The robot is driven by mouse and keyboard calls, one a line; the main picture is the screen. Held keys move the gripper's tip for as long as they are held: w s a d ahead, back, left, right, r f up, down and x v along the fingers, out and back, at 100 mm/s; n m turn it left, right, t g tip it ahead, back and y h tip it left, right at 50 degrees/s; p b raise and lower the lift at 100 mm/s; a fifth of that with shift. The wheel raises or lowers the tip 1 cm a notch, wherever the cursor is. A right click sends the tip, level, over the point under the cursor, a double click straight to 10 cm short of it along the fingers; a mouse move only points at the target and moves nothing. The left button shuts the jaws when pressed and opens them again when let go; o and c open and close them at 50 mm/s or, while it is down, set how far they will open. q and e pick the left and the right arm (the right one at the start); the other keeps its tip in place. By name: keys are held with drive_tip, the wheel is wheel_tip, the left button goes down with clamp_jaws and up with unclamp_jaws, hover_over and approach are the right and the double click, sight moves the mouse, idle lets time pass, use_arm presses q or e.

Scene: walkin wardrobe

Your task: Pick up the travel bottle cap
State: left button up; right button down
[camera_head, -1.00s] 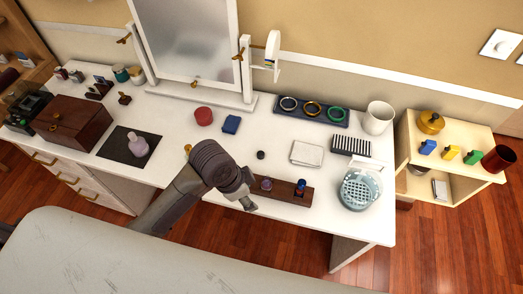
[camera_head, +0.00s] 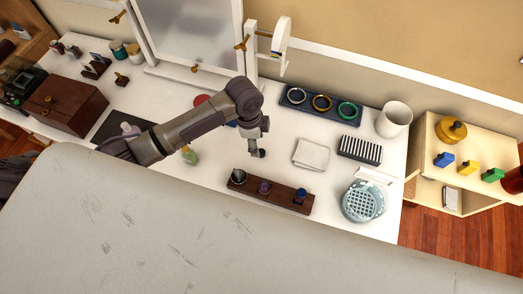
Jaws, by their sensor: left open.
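The small black cap (camera_head: 261,154) stands on the white dressing table, in front of the mirror. It is partly hidden by my left gripper. My left gripper (camera_head: 256,149) reaches in from the left and points down at the cap, with its fingertips right beside or over it. The jaws are open; whether they touch the cap I cannot tell. My right gripper is not in view.
A dark wooden holder (camera_head: 270,191) with small bottles stands in front of the cap. A greenish bottle (camera_head: 189,156) stands left, a folded white cloth (camera_head: 311,154) right. A ring tray (camera_head: 319,105) lies behind. The tabletop around the cap is mostly clear.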

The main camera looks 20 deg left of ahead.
sight(261, 151)
use_arm(q)
drive_tip(key=f, duration=0.3)
drive_tip(key=shift+w+d+p, duration=0.25)
drive_tip(key=shift+d+p, duration=0.05)
drive_tip(key=shift+p, duration=0.05)
drive_tip(key=f, duration=0.3)
drive_tip(key=shift+w+d+f, duration=0.1)
drive_tip(key=shift+w+d, duration=0.1)
drive_tip(key=shift+f, duration=0.25)
drive_tip(key=c, duration=0.6)
drive_tip(key=shift+c, duration=1.1)
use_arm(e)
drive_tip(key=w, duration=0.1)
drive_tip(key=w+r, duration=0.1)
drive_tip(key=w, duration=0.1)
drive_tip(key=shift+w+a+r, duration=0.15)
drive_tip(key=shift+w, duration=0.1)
